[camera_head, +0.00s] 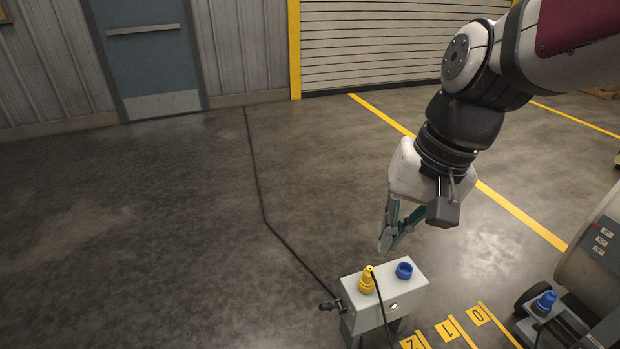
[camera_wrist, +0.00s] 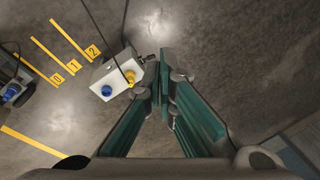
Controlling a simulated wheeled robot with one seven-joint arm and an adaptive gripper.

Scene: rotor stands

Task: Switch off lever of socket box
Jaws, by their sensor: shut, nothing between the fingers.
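The socket box (camera_head: 393,294) is a light grey box on legs in the lower middle of the head view. A yellow plug (camera_head: 367,280) with a black cable stands on its top, beside a blue socket (camera_head: 404,270). A black lever (camera_head: 331,305) sticks out from its left side. My gripper (camera_head: 383,250) is shut and empty, above and behind the box, apart from it. The wrist view also shows the box (camera_wrist: 112,73), with the lever (camera_wrist: 149,58) at its right end, close to my fingertips (camera_wrist: 163,52) in the picture.
A grey machine (camera_head: 598,260) on wheels with a blue plug (camera_head: 545,301) stands at the right. A black cable (camera_head: 265,215) runs along the floor to the box. The floor at left is clear.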

